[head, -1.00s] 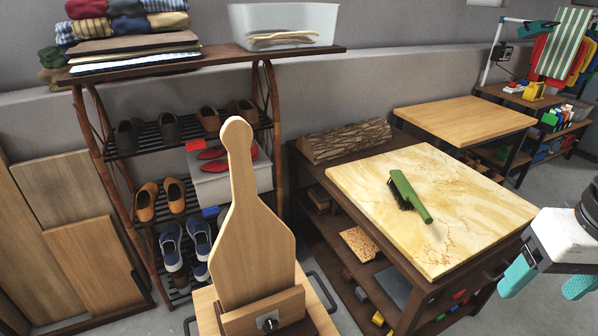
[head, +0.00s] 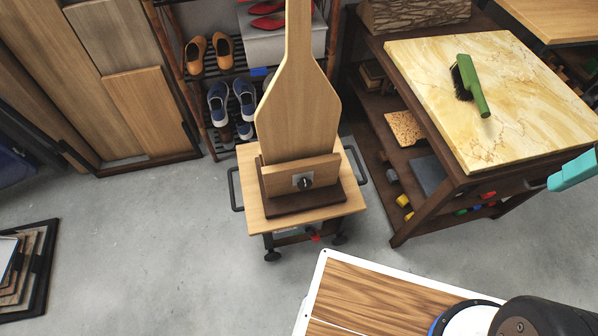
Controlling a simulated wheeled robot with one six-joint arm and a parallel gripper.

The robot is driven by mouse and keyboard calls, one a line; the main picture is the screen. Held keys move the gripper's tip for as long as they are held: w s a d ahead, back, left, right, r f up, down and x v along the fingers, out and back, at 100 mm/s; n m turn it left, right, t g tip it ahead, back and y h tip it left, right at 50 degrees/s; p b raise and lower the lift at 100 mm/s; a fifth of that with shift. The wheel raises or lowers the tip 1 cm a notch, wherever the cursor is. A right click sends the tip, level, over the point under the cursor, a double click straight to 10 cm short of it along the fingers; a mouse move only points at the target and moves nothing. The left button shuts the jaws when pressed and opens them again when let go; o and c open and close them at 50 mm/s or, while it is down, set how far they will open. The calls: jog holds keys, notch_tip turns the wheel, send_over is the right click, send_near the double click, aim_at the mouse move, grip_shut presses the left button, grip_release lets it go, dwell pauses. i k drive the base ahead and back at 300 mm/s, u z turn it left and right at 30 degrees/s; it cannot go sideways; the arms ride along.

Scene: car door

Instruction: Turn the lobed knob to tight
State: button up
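The holder grips the foot of a tall paddle-shaped wooden board (head: 298,115), which stands upright. The holder rests on a small wheeled wooden cart (head: 335,208).
A dark table with a marble top (head: 440,110) stands right of the cart, bearing a green brush (head: 474,88). A shoe rack (head: 190,95) stands behind the cart. Wooden panels (head: 150,105) lean at the left.

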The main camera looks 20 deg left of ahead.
aim_at(304, 184)
jog(key=u, duration=1.1)
jog(key=k, duration=0.7)
jog(key=z, duration=0.05)
